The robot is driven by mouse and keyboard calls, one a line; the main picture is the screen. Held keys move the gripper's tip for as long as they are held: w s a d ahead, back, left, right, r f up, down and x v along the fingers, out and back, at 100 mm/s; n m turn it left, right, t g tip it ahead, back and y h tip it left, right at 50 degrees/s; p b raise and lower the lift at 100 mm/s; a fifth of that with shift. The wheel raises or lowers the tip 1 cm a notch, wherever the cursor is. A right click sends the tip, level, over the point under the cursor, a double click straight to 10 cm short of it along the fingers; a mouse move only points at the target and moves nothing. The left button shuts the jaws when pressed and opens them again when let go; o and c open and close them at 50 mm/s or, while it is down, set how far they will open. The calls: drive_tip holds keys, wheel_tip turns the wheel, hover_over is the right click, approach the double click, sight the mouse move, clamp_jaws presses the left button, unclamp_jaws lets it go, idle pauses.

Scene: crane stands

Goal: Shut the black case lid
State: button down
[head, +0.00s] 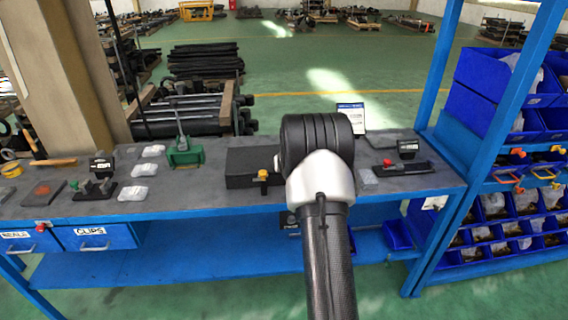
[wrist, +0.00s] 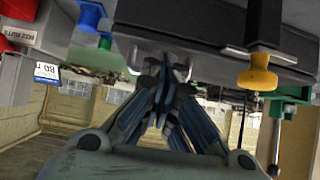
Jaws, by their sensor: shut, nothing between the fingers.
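The black case (head: 245,168) sits on the grey bench, left of my arm's black wrist housing. In the head view its top looks flat, but my arm hides its right part, so I cannot tell how far the lid is open. In the wrist view, which looks upside down, the dark case (wrist: 215,30) fills the top, with a grey band along its edge. My gripper (wrist: 166,62) is shut and empty, its fingertips close to that edge. I cannot tell whether they touch it. The head view hides the fingers behind my arm.
A yellow-topped knob (head: 263,175) stands at the case's front; it also shows in the wrist view (wrist: 257,76). A green vise-like tool (head: 184,152) stands to the left. A black device with a red knob (head: 388,163) lies right. Blue bins (head: 510,75) stand far right.

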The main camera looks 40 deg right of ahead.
drive_tip(key=shift+r, duration=0.1)
idle(0.3)
drive_tip(key=s+a+f+p, duration=0.1)
drive_tip(key=s+a+p, duration=0.1)
drive_tip(key=s+a, duration=0.3)
drive_tip(key=shift+s+a+f, duration=0.2)
drive_tip(key=shift+s+a, duration=0.15)
drive_tip(key=shift+s, duration=0.85)
